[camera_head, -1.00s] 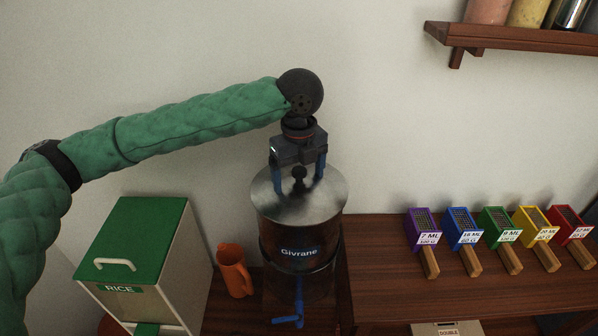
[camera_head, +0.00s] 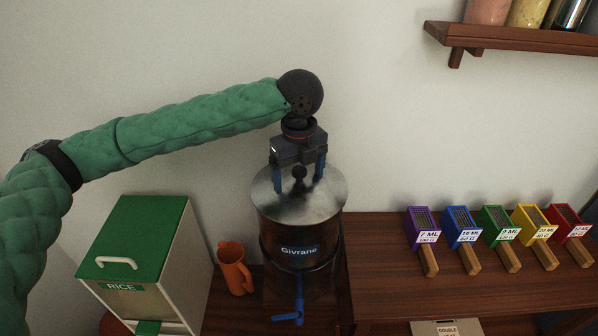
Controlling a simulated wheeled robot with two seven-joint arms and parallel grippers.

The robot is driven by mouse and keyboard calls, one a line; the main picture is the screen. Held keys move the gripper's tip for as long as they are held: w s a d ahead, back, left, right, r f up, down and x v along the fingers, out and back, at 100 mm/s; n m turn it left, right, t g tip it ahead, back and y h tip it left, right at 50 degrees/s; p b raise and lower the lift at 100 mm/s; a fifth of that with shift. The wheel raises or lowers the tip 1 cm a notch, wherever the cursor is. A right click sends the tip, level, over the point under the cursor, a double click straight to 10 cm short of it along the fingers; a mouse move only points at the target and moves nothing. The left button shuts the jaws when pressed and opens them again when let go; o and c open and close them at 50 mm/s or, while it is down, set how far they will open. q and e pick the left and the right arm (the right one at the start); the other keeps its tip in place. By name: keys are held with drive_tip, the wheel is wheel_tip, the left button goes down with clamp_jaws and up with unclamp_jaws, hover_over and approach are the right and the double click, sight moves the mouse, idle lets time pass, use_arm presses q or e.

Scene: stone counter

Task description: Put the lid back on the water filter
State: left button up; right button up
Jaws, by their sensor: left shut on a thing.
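The water filter (camera_head: 299,255) is a dark, shiny cylinder labelled "Givrane" with a blue tap (camera_head: 297,310) low on its front. The round grey metal lid (camera_head: 300,207) with a black knob lies level at the top of the filter. It looks lined up with the body, but I cannot tell whether it is fully seated. My left gripper (camera_head: 299,180) reaches down from above, its blue fingers on either side of the knob, shut on the lid. My right gripper is out of view.
A rice box (camera_head: 135,235) with a green top and an orange jug (camera_head: 233,268) stand left of the filter. Several coloured scoops (camera_head: 462,228) with wooden handles line the wooden surface (camera_head: 390,275) at right. A wall shelf (camera_head: 480,36) with jars hangs upper right.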

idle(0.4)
use_arm(q)
drive_tip(key=o, duration=0.9)
drive_tip(key=shift+r+p, duration=2)
drive_tip(key=shift+r, duration=0.35)
drive_tip(key=shift+r+p, duration=0.4)
drive_tip(key=shift+r, duration=0.8)
clamp_jaws()
